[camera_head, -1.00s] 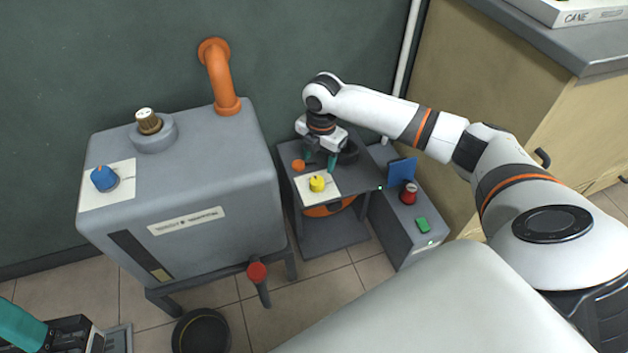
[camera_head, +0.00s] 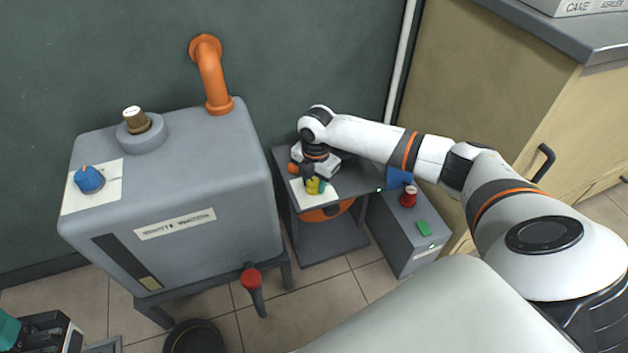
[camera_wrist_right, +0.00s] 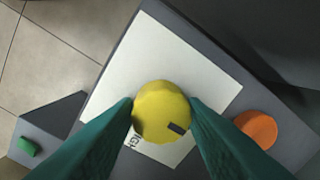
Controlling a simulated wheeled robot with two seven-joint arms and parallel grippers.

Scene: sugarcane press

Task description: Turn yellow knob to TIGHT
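The yellow knob (camera_head: 314,186) sits on a white label plate (camera_head: 327,192) on top of the low dark grey machine. In the right wrist view the round knob (camera_wrist_right: 160,108) has a dark mark toward its lower right. Part of a word, about "IGH", shows on the plate (camera_wrist_right: 200,75) below the knob; the rest is hidden. My right gripper (camera_wrist_right: 161,102) has its teal fingertips on opposite sides of the knob, seemingly touching it. My left gripper (camera_head: 8,330) is partly in view at the bottom left, with only one teal finger showing.
An orange knob (camera_wrist_right: 256,129) is close beside my right finger. A large grey tank (camera_head: 190,190) with a blue knob (camera_head: 89,179) stands left. A grey box (camera_head: 402,238) with a red knob (camera_head: 408,196) and green button (camera_head: 424,228) stands right.

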